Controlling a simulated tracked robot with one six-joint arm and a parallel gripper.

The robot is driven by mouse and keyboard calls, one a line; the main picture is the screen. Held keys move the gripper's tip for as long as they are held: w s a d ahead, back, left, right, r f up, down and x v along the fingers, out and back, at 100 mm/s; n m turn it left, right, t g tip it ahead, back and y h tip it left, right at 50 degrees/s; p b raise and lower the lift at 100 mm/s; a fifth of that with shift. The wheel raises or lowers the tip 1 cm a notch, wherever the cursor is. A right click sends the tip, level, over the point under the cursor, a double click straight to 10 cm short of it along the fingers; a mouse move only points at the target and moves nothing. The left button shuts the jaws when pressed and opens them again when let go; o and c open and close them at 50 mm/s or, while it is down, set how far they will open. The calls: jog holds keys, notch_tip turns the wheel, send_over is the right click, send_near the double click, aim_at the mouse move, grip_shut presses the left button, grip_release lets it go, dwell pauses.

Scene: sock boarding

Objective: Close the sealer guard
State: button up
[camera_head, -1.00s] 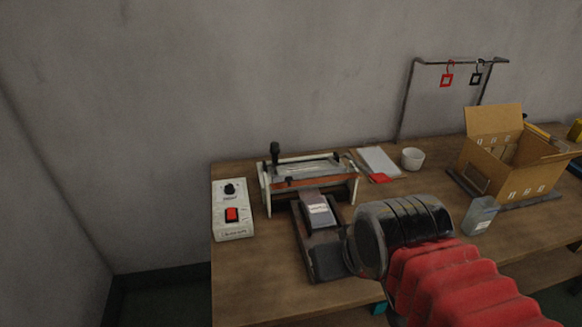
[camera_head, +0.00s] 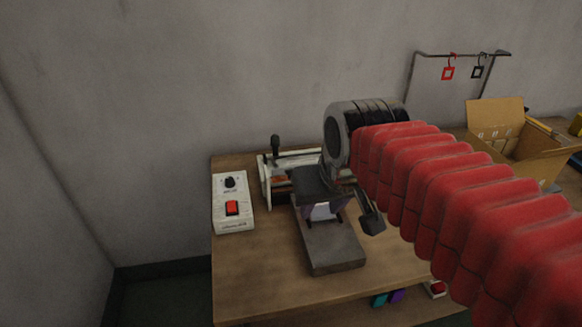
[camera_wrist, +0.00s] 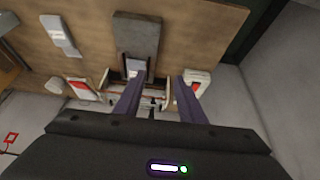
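The sealer (camera_head: 265,182) sits on the table against the wall, with a black-knobbed lever (camera_head: 275,148) upright at its back left. My gripper (camera_head: 322,205) is in front of it and hides most of its middle and right side. In the wrist view the sealer (camera_wrist: 120,84) shows beyond and between my gripper's two fingers (camera_wrist: 156,98). The fingers are well apart with nothing clearly held between them. The clear guard is mostly hidden, and I cannot tell its position. The grey bed plate (camera_head: 330,248) of the sealer reaches toward the table's front.
A white control box (camera_head: 232,222) with a red switch stands left of the sealer. A cardboard box (camera_head: 555,160) is at the right. A rack (camera_head: 430,54) with red and black tags stands behind. The table's front left is clear.

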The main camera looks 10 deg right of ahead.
jog(key=w+r, duration=0.1)
jog(key=w, duration=2.1)
jog(key=shift+r+g, duration=0.25)
jog(key=shift+g, duration=0.15)
jog(key=shift+a, duration=0.1)
jog(key=x, duration=1.4)
jog(key=shift+r, duration=0.1)
jog(key=shift+c, duration=0.3)
grip_shut()
